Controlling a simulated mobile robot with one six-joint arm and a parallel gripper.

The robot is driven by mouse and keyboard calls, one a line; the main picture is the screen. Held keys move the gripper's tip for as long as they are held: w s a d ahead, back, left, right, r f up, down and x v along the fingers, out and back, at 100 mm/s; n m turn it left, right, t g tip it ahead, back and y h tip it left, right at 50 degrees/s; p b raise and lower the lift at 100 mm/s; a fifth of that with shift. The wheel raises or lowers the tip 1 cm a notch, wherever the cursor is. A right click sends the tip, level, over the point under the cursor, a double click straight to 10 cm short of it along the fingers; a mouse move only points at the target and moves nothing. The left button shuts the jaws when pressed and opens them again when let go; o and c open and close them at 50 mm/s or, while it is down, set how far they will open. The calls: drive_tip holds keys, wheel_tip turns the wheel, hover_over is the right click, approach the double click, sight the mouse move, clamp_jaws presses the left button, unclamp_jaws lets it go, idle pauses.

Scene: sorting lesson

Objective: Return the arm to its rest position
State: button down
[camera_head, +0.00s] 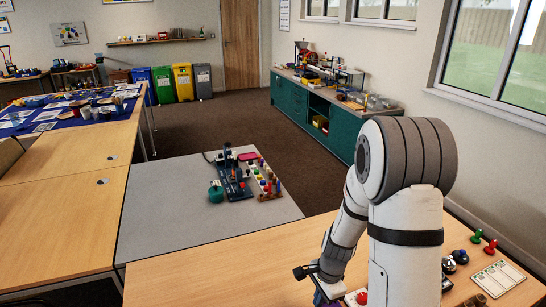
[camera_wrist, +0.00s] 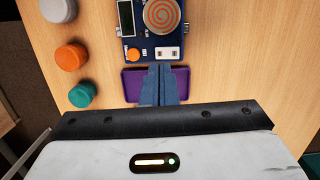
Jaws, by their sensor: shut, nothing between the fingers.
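My gripper (camera_wrist: 161,70) points down over a wooden table in the wrist view, its two blue-grey fingers together with nothing between them. The fingers overlap a purple tray (camera_wrist: 132,84) and reach toward the lower edge of a dark blue board; I cannot tell their height above either. In the head view my arm stands bent at the right, and my gripper (camera_head: 308,272) is low over the front table, partly cut off by the bottom edge.
The blue board (camera_wrist: 139,41) carries a spiral disc and an orange knob. Grey, orange (camera_wrist: 71,57) and teal round pieces lie to its left. A grey table (camera_head: 165,210) beyond holds a device and coloured pegs. Cards (camera_head: 498,279) and small pieces lie right of my arm.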

drive_tip(key=s+r+n+t, duration=0.1)
drive_tip(key=s+r+n, duration=0.3)
drive_tip(key=r, duration=0.4)
drive_tip(key=s+r+n+t+h, duration=0.1)
drive_tip(key=s+r+n, duration=0.4)
drive_tip(key=r, duration=0.3)
drive_tip(key=s+r+n+t, duration=0.1)
drive_tip(key=s+r+n, duration=0.4)
drive_tip(key=r, duration=0.3)
drive_tip(key=shift+s+r+t+h, duration=0.15)
drive_tip(key=shift+r+t+h, duration=0.15)
drive_tip(key=shift+d, duration=0.1)
